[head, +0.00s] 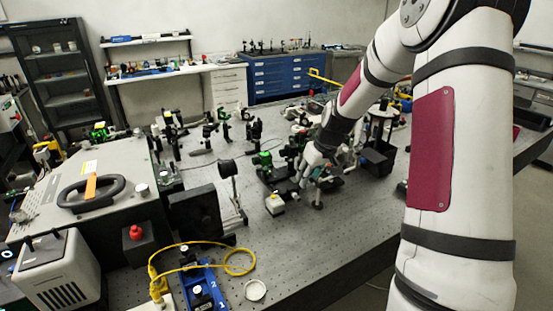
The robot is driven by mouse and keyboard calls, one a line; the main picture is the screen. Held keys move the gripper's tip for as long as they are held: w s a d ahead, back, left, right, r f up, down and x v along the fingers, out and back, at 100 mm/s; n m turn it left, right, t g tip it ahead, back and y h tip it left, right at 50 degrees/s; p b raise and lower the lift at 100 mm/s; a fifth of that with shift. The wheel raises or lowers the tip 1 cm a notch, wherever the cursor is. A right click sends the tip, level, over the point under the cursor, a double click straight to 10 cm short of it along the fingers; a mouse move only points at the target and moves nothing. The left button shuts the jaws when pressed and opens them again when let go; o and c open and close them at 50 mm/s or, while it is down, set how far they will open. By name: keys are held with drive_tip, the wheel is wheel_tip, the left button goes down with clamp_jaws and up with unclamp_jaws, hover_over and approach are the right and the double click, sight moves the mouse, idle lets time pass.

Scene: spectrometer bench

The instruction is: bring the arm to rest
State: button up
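My arm comes in from the right of the head view and reaches over the optical bench (350,235). My gripper (305,182) is at the arm's far end, low over the middle of the bench, among small optical mounts. It is small and partly mixed in with the mounts around it. I cannot tell whether its fingers are open or shut, or whether they touch anything.
Green and black mounts (262,162) crowd around the gripper. A large grey instrument (90,185) with a black ring handle stands left. A black panel (193,213), a yellow cable (240,262) and a blue tray (205,285) are nearer. The bench's front right surface is clear.

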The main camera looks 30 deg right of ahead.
drive_tip(key=s+a+r+h, duration=0.1)
drive_tip(key=s+a+r, duration=1.1)
drive_tip(key=a+r, duration=0.4)
drive_tip(key=s+a+r, duration=0.2)
drive_tip(key=s+a, duration=0.1)
drive_tip(key=s, duration=0.5)
drive_tip(key=s+a+r+t, duration=0.1)
drive_tip(key=s+a+r, duration=0.2)
drive_tip(key=s, duration=0.6)
drive_tip(key=shift+s+a+y, duration=0.15)
drive_tip(key=shift+s+y, duration=0.15)
drive_tip(key=shift+y, duration=0.1)
